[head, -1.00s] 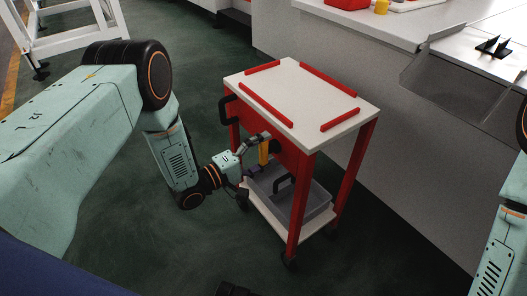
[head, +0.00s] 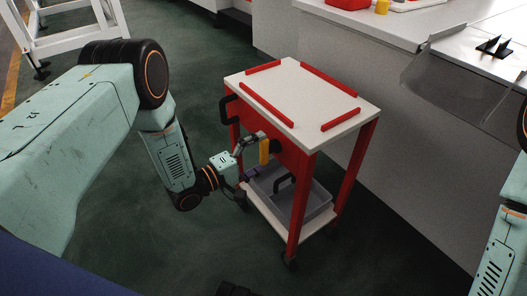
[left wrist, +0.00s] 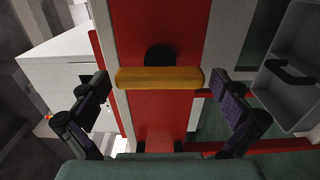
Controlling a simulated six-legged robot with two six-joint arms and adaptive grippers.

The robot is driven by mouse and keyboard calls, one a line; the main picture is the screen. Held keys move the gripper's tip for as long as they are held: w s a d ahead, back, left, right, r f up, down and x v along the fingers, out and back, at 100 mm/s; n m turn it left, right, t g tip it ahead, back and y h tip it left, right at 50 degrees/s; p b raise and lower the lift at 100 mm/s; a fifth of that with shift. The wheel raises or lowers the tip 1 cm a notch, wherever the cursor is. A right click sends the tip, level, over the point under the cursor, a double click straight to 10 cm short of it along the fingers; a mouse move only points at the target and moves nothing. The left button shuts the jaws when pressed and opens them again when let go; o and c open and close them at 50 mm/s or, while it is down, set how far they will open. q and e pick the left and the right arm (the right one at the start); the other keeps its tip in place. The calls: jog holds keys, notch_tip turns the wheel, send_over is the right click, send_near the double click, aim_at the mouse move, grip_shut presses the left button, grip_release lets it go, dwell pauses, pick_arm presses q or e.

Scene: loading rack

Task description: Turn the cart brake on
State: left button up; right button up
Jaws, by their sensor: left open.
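The cart (head: 305,95) has a white top with red rails, red legs and a red side panel. Its yellow brake lever (head: 264,152) sits on that panel and points down in the head view. In the left wrist view the lever (left wrist: 160,78) lies across the picture in front of a black round pivot (left wrist: 160,55). My left gripper (head: 253,158) is open at the panel. In the wrist view its two dark fingers (left wrist: 162,95) stand apart, one beyond each end of the lever, with a gap on both sides. My right gripper is out of view.
A grey bin (head: 315,205) with a black handle stands on the cart's lower shelf. A black handle (head: 227,110) juts from the cart's left end. A long counter (head: 400,125) runs behind the cart.

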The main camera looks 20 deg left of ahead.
pick_arm(q)
jog(key=v, duration=1.1)
jog(key=x, duration=1.2)
jog(key=shift+s, duration=0.1)
